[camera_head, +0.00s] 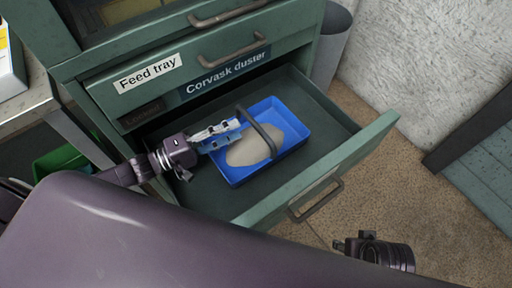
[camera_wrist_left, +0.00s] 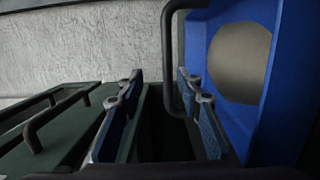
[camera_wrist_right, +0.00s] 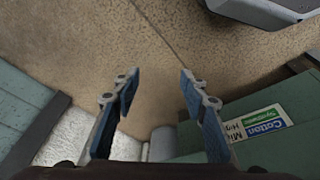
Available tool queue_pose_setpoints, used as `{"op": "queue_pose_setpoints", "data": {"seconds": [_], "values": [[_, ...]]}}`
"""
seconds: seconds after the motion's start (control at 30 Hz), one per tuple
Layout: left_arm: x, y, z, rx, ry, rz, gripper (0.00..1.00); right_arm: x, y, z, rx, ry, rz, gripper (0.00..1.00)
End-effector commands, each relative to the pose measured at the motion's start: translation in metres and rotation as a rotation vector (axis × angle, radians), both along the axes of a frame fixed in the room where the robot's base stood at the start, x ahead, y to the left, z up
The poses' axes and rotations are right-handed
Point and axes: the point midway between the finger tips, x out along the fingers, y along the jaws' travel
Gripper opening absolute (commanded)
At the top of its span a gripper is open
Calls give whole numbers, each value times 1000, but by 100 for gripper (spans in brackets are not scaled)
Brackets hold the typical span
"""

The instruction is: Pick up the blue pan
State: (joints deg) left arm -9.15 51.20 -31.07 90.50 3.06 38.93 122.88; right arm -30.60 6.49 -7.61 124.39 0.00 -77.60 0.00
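The blue pan (camera_head: 300,128) sits in the open green drawer (camera_head: 345,113), holding a beige mound (camera_head: 252,148). Its dark handle (camera_head: 262,135) arches over it. My left gripper (camera_head: 228,133) is over the pan's left part, its fingers pointing toward the handle. In the left wrist view its fingers (camera_wrist_left: 158,82) are apart, and the handle (camera_wrist_left: 170,60) shows between them, close to the right finger; contact cannot be told. The blue pan (camera_wrist_left: 200,45) fills that view's right side. My right gripper (camera_head: 352,242) is open and empty, away from the pan, outside the drawer.
A closed drawer (camera_head: 150,75) labelled "Feed tray" and "Corvask duster" is above the open one. The drawer front (camera_head: 345,165) has a dark handle (camera_head: 315,200). A grey bin (camera_head: 330,45) stands behind right. A green container (camera_head: 62,160) is at left. Brown floor (camera_head: 400,165) lies right.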

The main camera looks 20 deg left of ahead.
Motion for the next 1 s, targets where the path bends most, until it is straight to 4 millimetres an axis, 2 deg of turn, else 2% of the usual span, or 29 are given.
{"op": "queue_pose_setpoints", "data": {"seconds": [0.03, 0.17, 0.37, 0.57, 0.77, 1.0], "values": [[0, 0, -13, 1, -1, 0, 33, -1, -1, 3, 1, -9, -1, 40], [0, 0, -18, 1, -1, 0, 33, -3, -1, 19, 0, -16, -2, 40], [6, -6, -19, 0, -3, 0, 33, -5, -2, 31, 0, -21, -2, 40], [21, -23, -17, -1, -4, -1, 33, -8, -2, 42, 1, -27, -3, 40], [42, -44, -13, -2, -5, -1, 33, -14, -3, 62, 1, -40, -5, 40], [54, -57, -13, 0, -1, 0, 33, -14, -3, 58, 1, -37, -5, 40]]}}
